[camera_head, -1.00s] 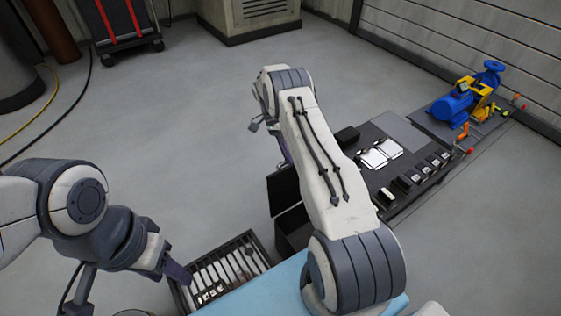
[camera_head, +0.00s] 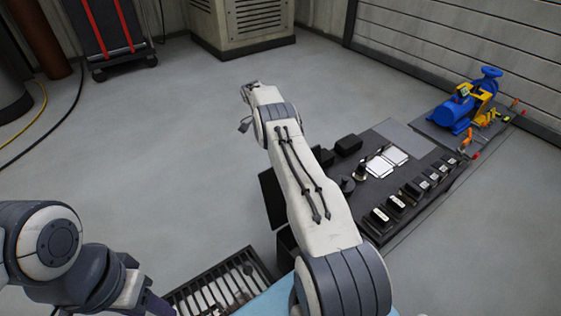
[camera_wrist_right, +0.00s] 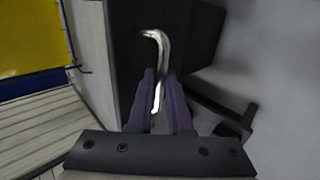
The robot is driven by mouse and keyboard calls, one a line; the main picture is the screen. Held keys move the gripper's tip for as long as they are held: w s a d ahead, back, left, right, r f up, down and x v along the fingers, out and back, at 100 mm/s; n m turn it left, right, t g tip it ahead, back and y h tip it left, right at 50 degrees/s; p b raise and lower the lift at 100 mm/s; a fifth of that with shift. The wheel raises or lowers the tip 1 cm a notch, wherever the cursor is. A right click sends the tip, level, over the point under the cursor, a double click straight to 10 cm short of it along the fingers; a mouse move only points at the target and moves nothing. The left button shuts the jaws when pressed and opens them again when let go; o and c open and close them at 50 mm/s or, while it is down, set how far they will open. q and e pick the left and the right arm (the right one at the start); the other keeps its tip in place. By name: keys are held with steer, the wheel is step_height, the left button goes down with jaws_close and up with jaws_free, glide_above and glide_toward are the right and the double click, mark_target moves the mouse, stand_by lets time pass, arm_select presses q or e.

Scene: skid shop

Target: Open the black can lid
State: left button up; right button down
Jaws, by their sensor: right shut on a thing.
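In the right wrist view, a bent shiny metal handle (camera_wrist_right: 158,45) stands against a dark, black surface (camera_wrist_right: 190,30). I cannot tell whether this surface is the can lid. My right gripper (camera_wrist_right: 161,78) has its purple fingers shut on the handle's straight part. In the head view, the right arm reaches away over the floor and its fingers are hidden. A thin black panel (camera_head: 271,198) stands left of the right arm, beside a dark box partly hidden by that arm. My left gripper (camera_head: 152,302) is at the bottom left, cut off by the frame, its opening unclear.
A black bench (camera_head: 400,165) with white cards and several small black blocks lies right of the right arm. A blue pump (camera_head: 455,115) is beyond it. A slotted tray (camera_head: 225,285) is at the bottom. A grey cabinet (camera_head: 245,25) stands behind. Open floor lies left.

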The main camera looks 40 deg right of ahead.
steer(key=shift+w+f, duration=0.3)
steer(key=shift+w, duration=0.1)
steer(key=c, duration=0.9)
jaws_free()
steer(key=shift+o, duration=0.3)
steer(key=shift+r, duration=0.15)
steer(key=s+d+r+p, duration=0.5)
steer(key=s+r+p, duration=0.3)
steer(key=s+r, duration=0.2)
steer(key=shift+d+r, duration=0.4)
steer(key=shift+s, duration=0.1)
